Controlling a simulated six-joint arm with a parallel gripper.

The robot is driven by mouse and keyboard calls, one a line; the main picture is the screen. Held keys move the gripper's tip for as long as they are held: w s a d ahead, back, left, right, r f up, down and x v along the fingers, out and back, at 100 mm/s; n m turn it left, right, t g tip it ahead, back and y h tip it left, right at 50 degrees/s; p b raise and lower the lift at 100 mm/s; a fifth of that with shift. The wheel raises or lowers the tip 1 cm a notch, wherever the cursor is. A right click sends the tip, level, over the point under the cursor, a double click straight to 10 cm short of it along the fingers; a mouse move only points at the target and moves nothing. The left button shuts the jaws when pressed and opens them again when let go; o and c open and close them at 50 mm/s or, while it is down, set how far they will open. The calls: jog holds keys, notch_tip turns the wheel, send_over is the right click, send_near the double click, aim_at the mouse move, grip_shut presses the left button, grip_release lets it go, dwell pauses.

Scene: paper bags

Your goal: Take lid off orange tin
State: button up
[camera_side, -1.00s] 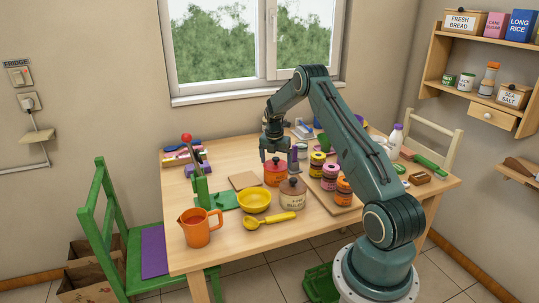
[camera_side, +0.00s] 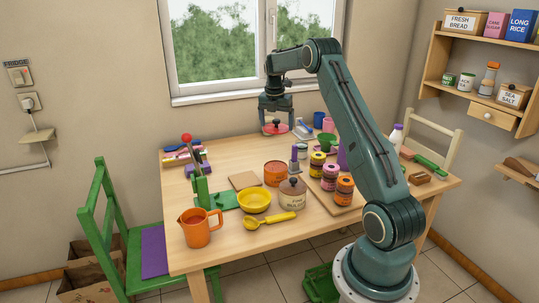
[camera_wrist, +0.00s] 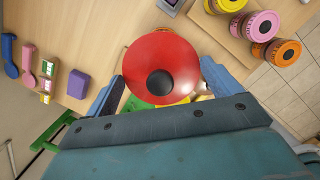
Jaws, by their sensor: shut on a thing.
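The orange tin (camera_side: 275,174) stands on the table with its top uncovered, between the yellow bowl and the rack of jars. The red lid (camera_side: 269,129), a flat disc with a black knob, hangs in the air well above and apart from the tin. My gripper (camera_side: 276,118) is shut on the lid, one finger at each side of it. In the wrist view the lid (camera_wrist: 160,52) fills the middle between the fingers and looks level in the side view.
The yellow bowl (camera_side: 254,201) is to the left and jars with coloured lids (camera_side: 329,177) are to the right. A brown square board (camera_side: 244,180) lies left of the orange tin.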

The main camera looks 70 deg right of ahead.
jog(key=shift+r, duration=2)
send_over(246, 178)
notch_tip(246, 178, down, 5)
jog(key=shift+a+f, duration=0.15)
jog(key=shift+f, duration=9.9)
jog(key=shift+f, duration=0.15)
jog(key=o, duration=0.7)
notch_tip(246, 178, up, 12)
jog(key=a, duration=0.1)
jog(key=shift+a, duration=0.4)
